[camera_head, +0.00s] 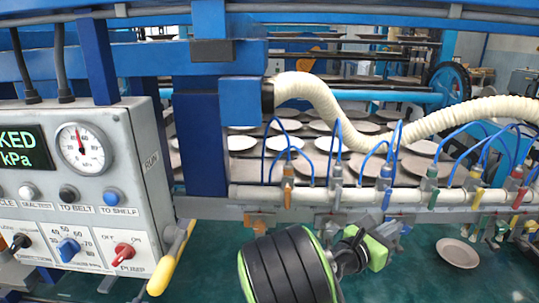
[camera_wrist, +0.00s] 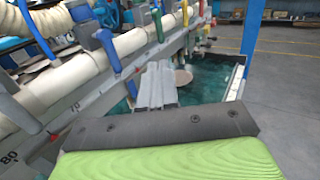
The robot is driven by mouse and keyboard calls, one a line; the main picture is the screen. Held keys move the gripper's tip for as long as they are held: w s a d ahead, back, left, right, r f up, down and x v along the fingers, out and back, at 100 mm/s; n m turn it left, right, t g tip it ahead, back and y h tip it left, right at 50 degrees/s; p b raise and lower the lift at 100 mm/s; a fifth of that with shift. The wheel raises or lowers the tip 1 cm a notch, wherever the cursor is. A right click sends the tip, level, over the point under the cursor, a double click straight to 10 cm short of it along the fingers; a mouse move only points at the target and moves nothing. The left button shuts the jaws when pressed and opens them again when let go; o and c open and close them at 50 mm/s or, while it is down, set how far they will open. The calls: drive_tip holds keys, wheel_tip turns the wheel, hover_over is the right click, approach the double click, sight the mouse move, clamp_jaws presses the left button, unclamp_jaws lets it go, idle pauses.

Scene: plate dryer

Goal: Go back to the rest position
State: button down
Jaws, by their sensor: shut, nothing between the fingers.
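My gripper (camera_wrist: 157,70) shows in the wrist view with its two grey fingers together and nothing between them. In the head view my gripper (camera_head: 391,232) is at the lower middle, in front of the valve rail (camera_head: 330,196). A single pale plate (camera_head: 458,252) lies on the green surface to the right of my gripper. It also shows beyond the fingertips in the wrist view (camera_wrist: 184,76). The fingers are apart from the plate as far as I can tell. No marker of a rest position is visible.
A control panel (camera_head: 85,190) with a gauge, knobs and a yellow-handled lever (camera_head: 165,270) stands at the left. Coloured valve handles and blue tubes line the rail. A ribbed white hose (camera_head: 440,120) crosses above. Rows of plates (camera_head: 290,125) sit behind. Open floor (camera_wrist: 285,90) lies right.

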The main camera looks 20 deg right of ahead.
drive_tip(key=s+a+f+m+g+y, duration=0.1)
drive_tip(key=s+a+f+m+y, duration=0.45)
drive_tip(key=m, duration=0.75)
drive_tip(key=s+a+r+m+y, duration=0.1)
drive_tip(key=s+a+m+y, duration=0.3)
drive_tip(key=a, duration=0.5)
drive_tip(key=s+a+r+m+t+y+p, duration=0.1)
drive_tip(key=s+a+m+y, duration=0.3)
drive_tip(key=s+a+y, duration=0.4)
drive_tip(key=shift+s+a+r+t, duration=0.3)
drive_tip(key=shift+s+a+r, duration=0.35)
drive_tip(key=shift+a, duration=0.3)
drive_tip(key=shift+f, duration=0.1)
